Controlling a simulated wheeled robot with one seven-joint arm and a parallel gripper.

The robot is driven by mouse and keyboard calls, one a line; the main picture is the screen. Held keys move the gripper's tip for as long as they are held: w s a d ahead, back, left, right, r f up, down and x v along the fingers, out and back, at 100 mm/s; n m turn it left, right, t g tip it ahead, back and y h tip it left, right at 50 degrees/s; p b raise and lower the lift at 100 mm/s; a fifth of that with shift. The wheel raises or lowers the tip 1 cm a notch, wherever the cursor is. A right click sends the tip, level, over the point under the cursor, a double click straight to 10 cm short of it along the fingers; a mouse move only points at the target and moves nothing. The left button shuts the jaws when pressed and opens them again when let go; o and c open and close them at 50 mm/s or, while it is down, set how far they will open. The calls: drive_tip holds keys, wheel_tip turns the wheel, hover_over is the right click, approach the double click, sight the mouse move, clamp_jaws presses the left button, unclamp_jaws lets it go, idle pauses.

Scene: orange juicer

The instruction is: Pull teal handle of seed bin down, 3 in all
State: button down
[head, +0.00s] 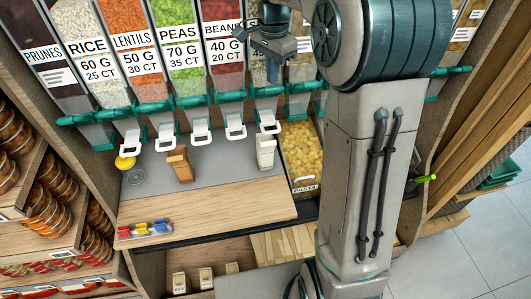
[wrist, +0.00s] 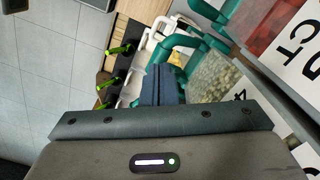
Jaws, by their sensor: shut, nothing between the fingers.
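My gripper (head: 272,68) is shut and empty, in front of the bin just right of the beans bin. That bin (head: 257,72) has its label mostly hidden by my gripper, so I cannot read it as seeds. Its teal handle (head: 268,91) sits at its lower front, below my gripper. In the wrist view, the closed blue-grey fingers (wrist: 162,82) point toward teal handles. A teal handle (wrist: 176,43) lies just beyond the fingertips; I cannot tell whether they touch. Pale contents (wrist: 215,82) show in a bin beside the fingers.
Bins of rice (head: 88,45), lentils (head: 135,40), peas (head: 180,40) and beans (head: 225,42) stand to the left. White catches hang below. A pasta bin (head: 301,150) stands right.

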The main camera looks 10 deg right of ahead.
sight(273, 90)
drive_tip(key=shift+f+b, duration=0.45)
drive_tip(key=shift+f, duration=0.35)
drive_tip(key=shift+s, duration=0.1)
drive_tip(key=shift+s+f+b, duration=0.25)
drive_tip(key=shift+f+b, duration=0.75)
drive_tip(key=shift+f, duration=0.2)
drive_tip(key=shift+s+f+b, duration=0.2)
drive_tip(key=shift+f+b, duration=0.75)
drive_tip(key=shift+f, duration=0.25)
drive_tip(key=shift+r, duration=0.25)
drive_tip(key=r+p, duration=0.3)
drive_tip(key=w+r+p, duration=0.1)
drive_tip(key=r+p, duration=0.2)
drive_tip(key=shift+w, duration=0.1)
